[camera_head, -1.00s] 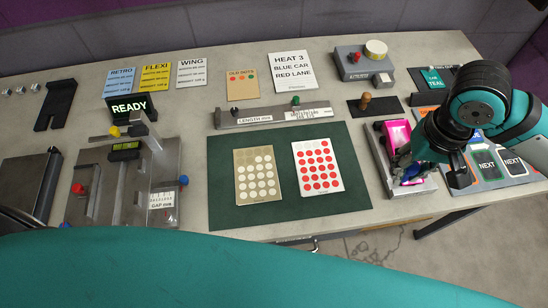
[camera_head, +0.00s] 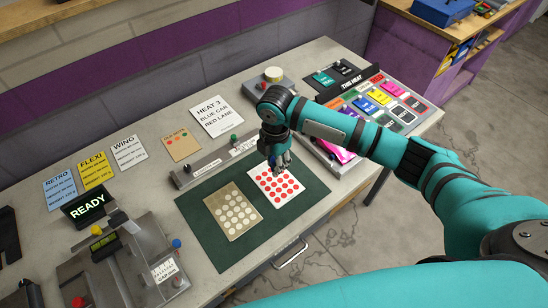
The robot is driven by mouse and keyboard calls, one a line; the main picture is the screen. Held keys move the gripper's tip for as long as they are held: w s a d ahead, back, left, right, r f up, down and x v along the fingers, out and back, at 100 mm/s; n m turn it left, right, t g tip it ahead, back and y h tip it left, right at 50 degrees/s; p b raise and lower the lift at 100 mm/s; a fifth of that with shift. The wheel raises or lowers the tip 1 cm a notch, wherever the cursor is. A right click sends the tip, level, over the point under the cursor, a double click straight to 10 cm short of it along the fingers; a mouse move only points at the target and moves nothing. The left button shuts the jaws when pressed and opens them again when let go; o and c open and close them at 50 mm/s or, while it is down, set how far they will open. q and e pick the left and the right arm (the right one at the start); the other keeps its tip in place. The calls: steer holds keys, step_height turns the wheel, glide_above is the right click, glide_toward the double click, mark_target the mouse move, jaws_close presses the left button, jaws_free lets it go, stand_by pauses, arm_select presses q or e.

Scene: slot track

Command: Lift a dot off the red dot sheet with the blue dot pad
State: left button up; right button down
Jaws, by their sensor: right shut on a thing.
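The red dot sheet (camera_head: 281,190) is a white card with rows of red dots, lying on the dark green mat (camera_head: 217,252). My right gripper (camera_head: 280,168) is above the sheet's far edge and hides part of it. It is shut on a small item, of which only a little blue shows between the fingers; this fits the blue dot pad. I cannot tell whether the pad touches the sheet. A tan sheet with pale dots (camera_head: 232,211) lies beside it on the mat. My left gripper is not in view.
A grey bar fixture (camera_head: 200,172) stands behind the mat. A tray with a pink car (camera_head: 343,155) is to the right, under my right arm. A grey machine with coloured knobs (camera_head: 125,268) stands at the left. The mat's front edge is clear.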

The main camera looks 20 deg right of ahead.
steer(key=n, duration=0.1)
steer(key=f+n, duration=0.1)
steer(key=shift+w+a+n+p, duration=0.15)
steer(key=shift+n+p, duration=0.15)
steer(key=shift+f+n, duration=0.35)
steer(key=shift+n, duration=0.05)
steer(key=b, duration=0.5)
glide_above(274, 185)
step_height(274, 185, down, 4)
steer(key=shift+f, duration=0.25)
steer(key=shift+w+f+b, duration=0.1)
steer(key=shift+f+b, duration=0.4)
steer(key=shift+f, duration=0.25)
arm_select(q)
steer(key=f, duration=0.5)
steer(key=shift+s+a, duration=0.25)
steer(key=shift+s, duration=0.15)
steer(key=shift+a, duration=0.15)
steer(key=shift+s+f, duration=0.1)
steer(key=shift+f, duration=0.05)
arm_select(e)
steer(key=shift+f, duration=0.45)
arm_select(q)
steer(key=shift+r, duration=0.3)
arm_select(e)
steer(key=shift+f, duration=0.1)
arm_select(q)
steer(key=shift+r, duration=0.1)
